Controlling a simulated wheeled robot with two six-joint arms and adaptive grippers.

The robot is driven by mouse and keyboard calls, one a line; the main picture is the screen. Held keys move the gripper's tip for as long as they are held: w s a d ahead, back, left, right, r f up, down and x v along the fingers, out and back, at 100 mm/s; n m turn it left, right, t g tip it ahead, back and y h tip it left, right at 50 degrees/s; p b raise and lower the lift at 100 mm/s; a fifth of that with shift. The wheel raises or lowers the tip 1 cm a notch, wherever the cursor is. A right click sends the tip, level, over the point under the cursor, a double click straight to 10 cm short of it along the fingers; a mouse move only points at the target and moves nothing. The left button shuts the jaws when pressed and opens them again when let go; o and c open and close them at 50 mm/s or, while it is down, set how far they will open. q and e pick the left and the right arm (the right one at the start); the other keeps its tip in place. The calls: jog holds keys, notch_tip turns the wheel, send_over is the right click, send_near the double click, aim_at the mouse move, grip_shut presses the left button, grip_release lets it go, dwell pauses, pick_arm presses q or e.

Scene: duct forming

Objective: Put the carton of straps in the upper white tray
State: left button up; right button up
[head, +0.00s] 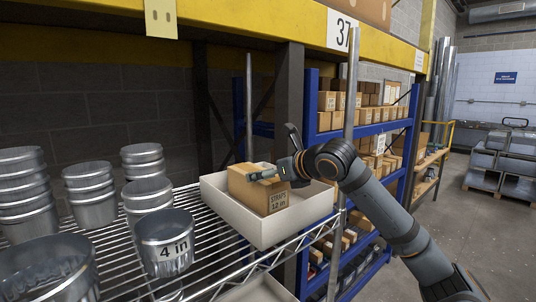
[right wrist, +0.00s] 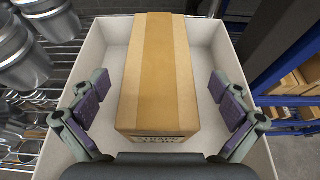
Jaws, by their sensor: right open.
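The carton of straps (head: 264,194) is a brown box with a printed label, and it sits inside the upper white tray (head: 290,227) on the wire shelf. In the right wrist view the carton (right wrist: 160,75) lies lengthwise in the tray (right wrist: 100,45), upright. My right gripper (head: 270,173) is over the tray at the carton. Its two fingers (right wrist: 160,105) are spread on either side of the carton with a gap on both sides, holding nothing. Whether the carton's underside rests fully on the tray floor is hidden. My left gripper is not in view.
Stacks of metal buckets (head: 85,185) stand on the wire shelf (head: 115,265) to the left, one marked 4 in. A second white tray (head: 258,289) shows below. A metal post (head: 349,110) rises by the tray's right side. A blue rack (head: 372,130) of small boxes stands behind.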

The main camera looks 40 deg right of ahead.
jog(key=r, duration=0.6)
jog(key=shift+w+a, duration=0.1)
jog(key=shift+a, duration=0.1)
jog(key=shift+d+r, duration=0.1)
jog(key=shift+r, duration=0.2)
